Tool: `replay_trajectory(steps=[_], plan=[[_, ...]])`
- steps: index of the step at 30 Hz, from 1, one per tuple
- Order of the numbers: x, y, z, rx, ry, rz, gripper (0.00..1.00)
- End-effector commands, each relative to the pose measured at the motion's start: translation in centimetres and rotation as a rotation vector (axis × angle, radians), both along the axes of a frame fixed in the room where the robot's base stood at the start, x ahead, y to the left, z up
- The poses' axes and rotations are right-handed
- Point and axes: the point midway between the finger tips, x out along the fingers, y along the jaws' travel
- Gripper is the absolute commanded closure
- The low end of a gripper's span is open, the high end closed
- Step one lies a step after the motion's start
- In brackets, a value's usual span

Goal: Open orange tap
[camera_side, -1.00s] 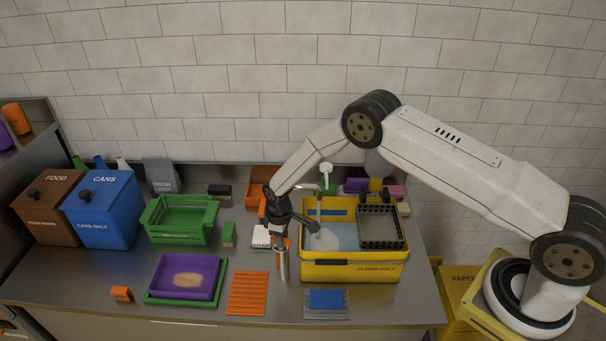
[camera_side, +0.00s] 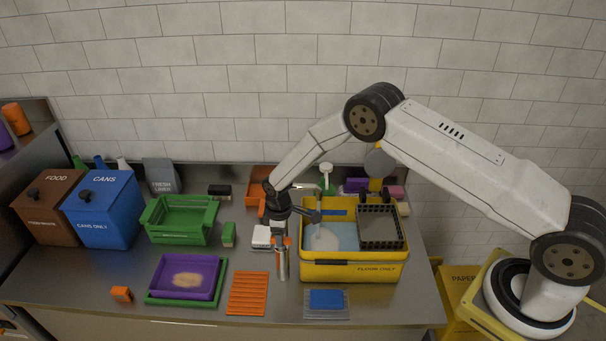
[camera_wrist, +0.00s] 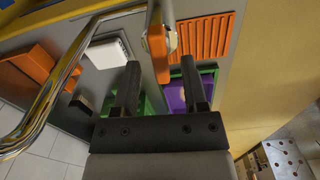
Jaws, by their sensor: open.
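The orange tap lever (camera_wrist: 157,52) shows in the wrist view, beside the shiny chrome tap pipe (camera_wrist: 50,95). In the side view a little of the orange lever (camera_side: 288,241) shows beside the metal tap post (camera_side: 281,265), at the left edge of the yellow sink. My gripper (camera_wrist: 160,65) is open; in the wrist view the lever appears between its two fingertips, and I cannot tell if either touches it. In the side view my dark gripper (camera_side: 309,215) is above the tap post and sink edge, partly hiding the tap.
The yellow sink basin (camera_side: 352,272) holds water and a dark crate (camera_side: 380,244). An orange ribbed mat (camera_side: 248,293), a purple tray (camera_side: 187,277), a green crate (camera_side: 180,238) and a white block (camera_side: 261,237) lie left of the tap. The counter's front middle is mostly flat.

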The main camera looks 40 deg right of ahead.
Motion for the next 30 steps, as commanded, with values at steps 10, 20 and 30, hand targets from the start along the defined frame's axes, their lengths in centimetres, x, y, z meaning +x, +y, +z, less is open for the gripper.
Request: replay_trajectory(steps=[10,20,30], plan=[[0.0,0.0,3.1,0.0,-0.001,0.0,0.44],[-0.1,0.0,4.5,0.0,0.001,0.0,0.44],[0.0,0.0,4.6,-0.001,0.001,0.0,0.44]])
